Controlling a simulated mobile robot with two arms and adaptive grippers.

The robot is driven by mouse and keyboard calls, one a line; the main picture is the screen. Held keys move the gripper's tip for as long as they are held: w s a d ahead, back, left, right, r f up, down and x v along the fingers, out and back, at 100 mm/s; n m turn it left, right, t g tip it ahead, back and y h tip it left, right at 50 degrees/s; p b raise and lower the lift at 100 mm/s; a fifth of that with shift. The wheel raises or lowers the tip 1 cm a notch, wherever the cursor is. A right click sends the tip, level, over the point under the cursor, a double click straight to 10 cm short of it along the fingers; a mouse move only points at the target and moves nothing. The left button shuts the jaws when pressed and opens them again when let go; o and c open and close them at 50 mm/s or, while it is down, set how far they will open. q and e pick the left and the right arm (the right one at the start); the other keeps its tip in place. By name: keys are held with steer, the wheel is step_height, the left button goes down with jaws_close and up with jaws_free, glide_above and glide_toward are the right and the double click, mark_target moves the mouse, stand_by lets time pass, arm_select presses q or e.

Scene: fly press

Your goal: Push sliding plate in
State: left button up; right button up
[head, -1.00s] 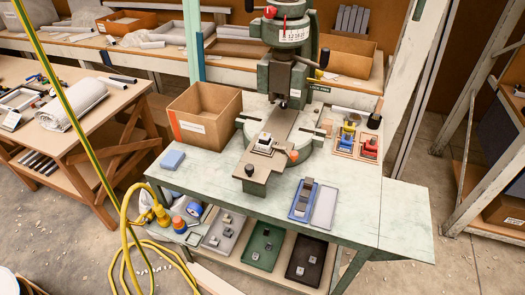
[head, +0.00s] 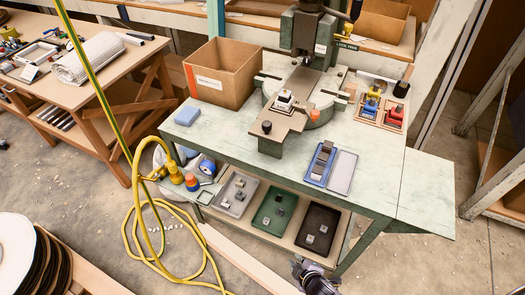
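The sliding plate (head: 285,124) is a long brown-grey plate on the green fly press (head: 303,32). It sticks out from the press toward the table's front edge. A dark knob (head: 267,127) stands on its near end, and a small white-and-grey fixture (head: 284,101) sits farther back on it. My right gripper (head: 303,266) shows at the bottom edge, in front of the table and well away from the plate. Only part of it shows, and its finger opening is unclear. My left gripper is out of view.
A cardboard box (head: 222,77) stands left of the press, with a blue block (head: 187,116) nearby. A blue tray (head: 320,164) and a grey tray (head: 342,172) lie to the right. A yellow hose (head: 128,232) lies on the floor. The table's right end (head: 427,190) is clear.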

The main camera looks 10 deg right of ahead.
steer(key=w+a+r+n+t, duration=0.1)
steer(key=w+r, duration=0.1)
steer(key=r, duration=0.2)
steer(key=w+a+r+n+t+b, duration=0.1)
steer(key=w+a+r, duration=0.1)
steer(key=w+r, duration=0.1)
steer(key=w+a+r+n+t+y+b, duration=0.1)
steer(key=w+a+r+n, duration=0.1)
steer(key=r, duration=0.3)
steer(key=shift+w+r+t, duration=0.1)
steer(key=shift+w+t, duration=0.25)
steer(key=shift+t, duration=0.05)
jaws_close()
steer(key=w+a+r+n+t+y+b, duration=0.1)
steer(key=a+r+n+t+b, duration=0.15)
steer(key=r, duration=0.95)
steer(key=a+r+n+t+y+b, duration=0.1)
steer(key=a+r+n+t, duration=0.15)
steer(key=r, duration=0.85)
arm_select(q)
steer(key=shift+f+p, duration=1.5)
steer(key=shift+p, duration=0.25)
arm_select(e)
steer(key=w+d, duration=0.1)
steer(key=w, duration=1.2)
steer(key=shift+r+m+t, duration=0.15)
steer(key=shift+m+t, duration=0.25)
steer(key=shift+d, duration=0.1)
